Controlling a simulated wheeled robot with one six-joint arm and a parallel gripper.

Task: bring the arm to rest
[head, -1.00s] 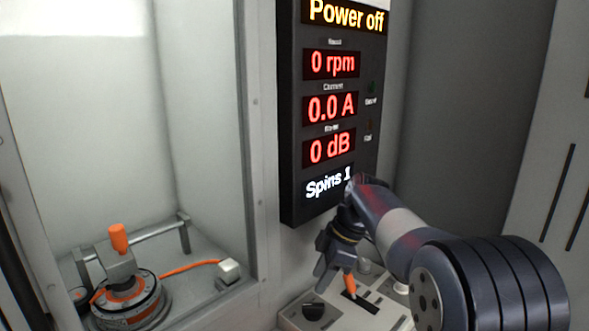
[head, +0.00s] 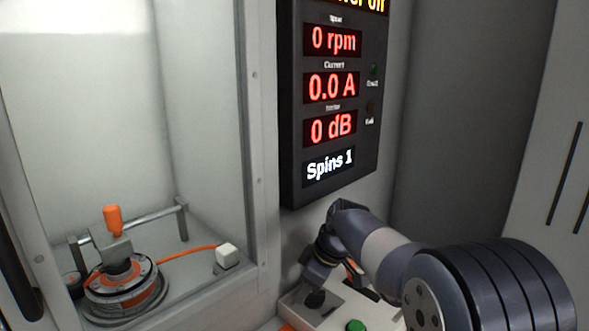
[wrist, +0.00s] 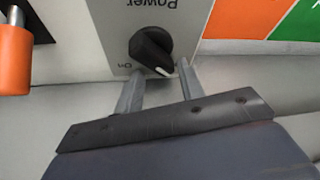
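My gripper (head: 312,284) is low over the control panel (head: 296,301), beside the black power knob (head: 316,299). In the wrist view its two fingers (wrist: 161,72) are apart, with the pointer end of the power knob (wrist: 150,48) close to the tips and roughly between them. A gap shows beside the knob, and I cannot tell whether a finger touches it. The knob's white mark points away from the "Power" label, to one side of "On". Nothing is held. The arm is bent down and reaches in from the right.
An orange-handled lever (wrist: 15,50) is left of the knob in the wrist view. A green button (head: 356,326) is on the panel. The display (head: 331,100) above reads 0 rpm, 0.0 A, 0 dB, Spins 1. The hub motor (head: 124,288) with its orange-handled clamp (head: 113,221) stands behind the window.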

